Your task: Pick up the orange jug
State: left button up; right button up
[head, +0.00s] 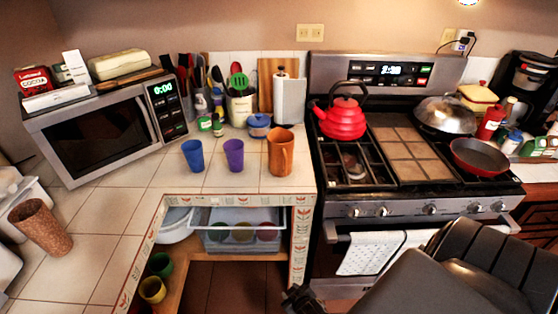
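The orange jug (281,152) stands upright on the tiled counter, near its right end, with its handle on the right side. It is in plain view and nothing touches it. My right arm comes in from the lower right. The dark tip of my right gripper (299,299) shows at the bottom edge, well below the jug and apart from it. Most of this gripper is cut off, so I cannot tell its opening. My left gripper is not in view.
A purple cup (234,155) and a blue cup (193,155) stand left of the jug. A blue lidded pot (260,126) and paper towel roll (290,100) stand behind it. The stove (410,210) with a red kettle (342,118) is at right. Open shelves lie below the counter.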

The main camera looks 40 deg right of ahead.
jog(key=w+d+r+m+t+h, duration=0.1)
jog(key=w+d+r+t, duration=0.1)
jog(key=w+r, duration=0.5)
jog(key=w+d+r+m+t+h, duration=0.15)
jog(key=w+r, duration=0.25)
jog(key=r, duration=0.7)
jog(key=m+t+h+b, duration=0.1)
jog(key=m+t+h, duration=0.3)
send_near(286, 168)
jog(key=shift+y, duration=0.25)
jog(key=x, duration=0.6)
jog(key=shift+d+r+p, duration=0.1)
jog(key=shift+r+p, duration=0.1)
jog(key=shift+p, duration=0.2)
jog(key=shift+w+d+r, duration=0.15)
jog(key=shift+w, duration=0.1)
jog(key=x, duration=0.1)
jog(key=p+x, duration=0.1)
jog(key=x, duration=0.2)
jog(key=shift+w+d+f+p, duration=0.1)
jog(key=shift+w+f+p, duration=0.1)
jog(key=shift+f+p, duration=0.2)
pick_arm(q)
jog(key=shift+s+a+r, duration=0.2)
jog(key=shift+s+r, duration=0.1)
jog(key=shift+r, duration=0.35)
pick_arm(e)
jog(key=shift+r, duration=0.1)
grip_shut()
